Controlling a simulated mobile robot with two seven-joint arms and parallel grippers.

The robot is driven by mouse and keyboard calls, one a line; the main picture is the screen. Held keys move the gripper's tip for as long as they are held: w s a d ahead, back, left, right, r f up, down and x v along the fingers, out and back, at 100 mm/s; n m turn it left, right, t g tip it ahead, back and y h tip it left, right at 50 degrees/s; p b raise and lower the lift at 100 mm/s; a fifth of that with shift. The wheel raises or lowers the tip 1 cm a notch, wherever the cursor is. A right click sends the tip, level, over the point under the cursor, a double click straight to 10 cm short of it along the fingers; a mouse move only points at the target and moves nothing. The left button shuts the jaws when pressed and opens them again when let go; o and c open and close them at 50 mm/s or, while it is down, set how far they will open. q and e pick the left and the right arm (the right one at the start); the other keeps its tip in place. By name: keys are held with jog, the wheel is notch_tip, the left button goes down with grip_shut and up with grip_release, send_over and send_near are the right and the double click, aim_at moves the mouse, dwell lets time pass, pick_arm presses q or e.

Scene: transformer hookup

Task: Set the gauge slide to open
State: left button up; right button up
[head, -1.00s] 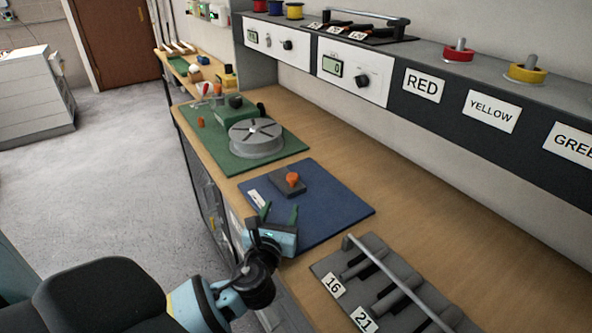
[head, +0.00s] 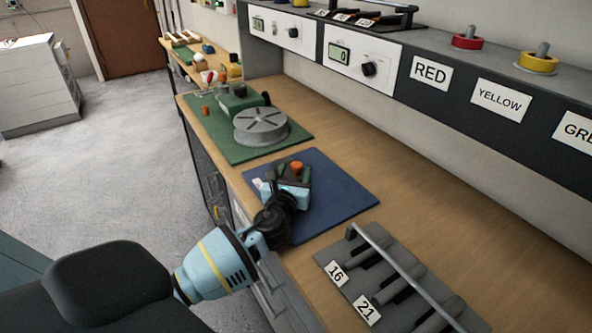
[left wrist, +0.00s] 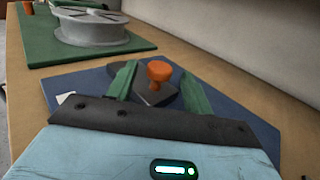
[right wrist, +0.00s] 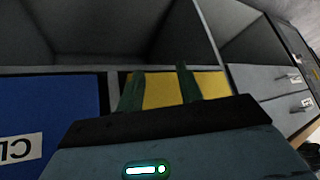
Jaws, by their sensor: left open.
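The gauge slide shows as an orange knob (head: 297,166) on a dark block, lying on the blue mat (head: 340,190). In the left wrist view the orange knob (left wrist: 160,72) stands up from the dark block (left wrist: 155,93). My left gripper (head: 293,178) is open over the mat. Its green fingers (left wrist: 157,85) stand one on each side of the knob, apart from it. The slide's markings are hidden by the gripper. My right gripper (right wrist: 160,88) shows only in its own wrist view, with its two fingers apart, in front of a yellow surface (right wrist: 175,90).
A grey reel (head: 260,126) sits on the green mat (head: 225,146) beyond the blue one. A grey rack (head: 385,280) with a metal bar and labels 16 and 21 stands at the near right. Bare wooden bench lies behind the blue mat.

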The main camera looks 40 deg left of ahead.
pick_arm(q)
jog(key=shift+x, duration=0.85)
pick_arm(e)
jog(key=shift+w, duration=0.1)
